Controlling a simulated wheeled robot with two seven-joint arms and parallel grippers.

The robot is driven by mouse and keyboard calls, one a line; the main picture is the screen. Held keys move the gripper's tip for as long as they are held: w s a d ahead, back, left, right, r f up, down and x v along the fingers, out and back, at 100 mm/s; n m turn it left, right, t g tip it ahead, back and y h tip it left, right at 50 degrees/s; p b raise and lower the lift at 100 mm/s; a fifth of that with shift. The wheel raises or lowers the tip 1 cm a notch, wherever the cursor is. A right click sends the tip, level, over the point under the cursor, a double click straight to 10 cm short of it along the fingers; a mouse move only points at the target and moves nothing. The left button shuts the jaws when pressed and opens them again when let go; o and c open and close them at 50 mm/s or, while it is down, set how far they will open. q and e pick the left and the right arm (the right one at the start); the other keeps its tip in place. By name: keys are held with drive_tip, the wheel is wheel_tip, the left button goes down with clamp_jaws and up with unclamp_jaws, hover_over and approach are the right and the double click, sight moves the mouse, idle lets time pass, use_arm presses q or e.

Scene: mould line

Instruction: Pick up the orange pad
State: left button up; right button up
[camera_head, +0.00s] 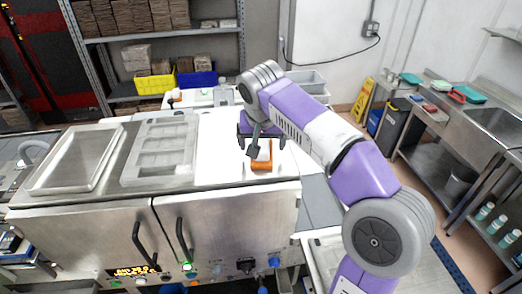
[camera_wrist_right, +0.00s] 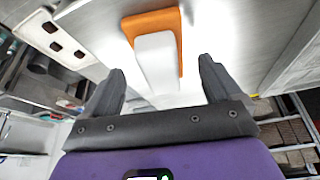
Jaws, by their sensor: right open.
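The orange pad (camera_head: 261,164) lies on the white surface at the right end of the steel machine top. In the right wrist view, the orange pad (camera_wrist_right: 150,22) has a pale, block-like part (camera_wrist_right: 157,60) that stands out from it towards my gripper. My right gripper (camera_head: 263,149) hangs close above the pad and hides part of it. In the wrist view, its two dark fingers (camera_wrist_right: 160,85) are spread apart with nothing gripped; the pale part points into the gap between them. I cannot tell whether the fingers touch it. My left gripper is not in view.
Two steel mould trays (camera_head: 76,160) (camera_head: 161,152) lie on the machine's left part. Handles (camera_head: 145,245) and knobs are on its front. Behind are a yellow bin (camera_head: 155,84), a blue bin (camera_head: 197,78) and shelves. A sink bench (camera_head: 450,115) stands at right.

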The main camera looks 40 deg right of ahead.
sight(262, 143)
drive_tip(key=x, duration=0.2)
drive_tip(key=shift+w+f, duration=0.1)
drive_tip(key=shift+f, duration=0.15)
drive_tip(key=c, duration=1.1)
drive_tip(key=shift+c, duration=0.2)
drive_tip(key=shift+r, duration=0.2)
wheel_tip(262, 143, up, 10)
drive_tip(key=p, duration=0.2)
drive_tip(key=shift+f+p, duration=0.1)
drive_tip(key=shift+p, duration=0.3)
